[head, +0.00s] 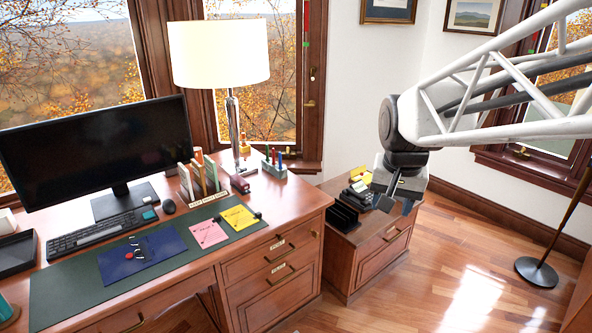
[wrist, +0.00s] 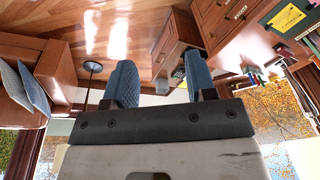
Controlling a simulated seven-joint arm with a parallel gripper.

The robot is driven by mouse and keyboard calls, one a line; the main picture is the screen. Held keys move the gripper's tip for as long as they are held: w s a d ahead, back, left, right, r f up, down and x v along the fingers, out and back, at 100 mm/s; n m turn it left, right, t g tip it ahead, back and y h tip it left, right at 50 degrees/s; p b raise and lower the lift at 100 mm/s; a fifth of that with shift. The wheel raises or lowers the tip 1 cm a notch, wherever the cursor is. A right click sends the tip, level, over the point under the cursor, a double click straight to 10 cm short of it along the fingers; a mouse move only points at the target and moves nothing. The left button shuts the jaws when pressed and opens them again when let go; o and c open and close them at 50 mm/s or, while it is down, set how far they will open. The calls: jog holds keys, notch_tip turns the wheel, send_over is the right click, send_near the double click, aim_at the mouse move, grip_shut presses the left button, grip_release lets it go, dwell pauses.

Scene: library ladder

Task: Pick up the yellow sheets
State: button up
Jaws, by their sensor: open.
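The yellow sheets (head: 240,217) lie flat on the right end of the dark green desk mat, with dark marks on top and a small dark object at their right edge. They also show at the upper right of the wrist view (wrist: 286,17). My gripper (head: 396,204) is right of the desk, in front of or above the small side cabinet, well apart from the sheets. In the wrist view its two blue-grey fingers (wrist: 160,84) are spread with nothing between them.
A pink sheet (head: 208,234) lies just left of the yellow ones, and a blue folder (head: 142,254) farther left. A lamp (head: 232,110), file holder (head: 198,182) and pen stand (head: 274,166) stand behind. The side cabinet (head: 370,262) holds black trays and small yellow items.

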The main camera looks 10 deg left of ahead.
jog(key=w+a+f+m, duration=0.1)
jog(key=w+a, duration=0.3)
jog(key=w, duration=0.4)
jog(key=w+a+f+m, duration=0.1)
jog(key=w+a, duration=0.3)
jog(key=w, duration=0.3)
jog(key=m+g, duration=0.2)
jog(key=m, duration=0.2)
send_over(256, 214)
jog(key=f, duration=2.8)
jog(key=shift+s+d+f, duration=0.15)
jog(key=shift+d+f, duration=0.2)
jog(key=shift+d, duration=0.05)
jog(key=shift+a+f, duration=0.35)
jog(key=shift+f, duration=1.3)
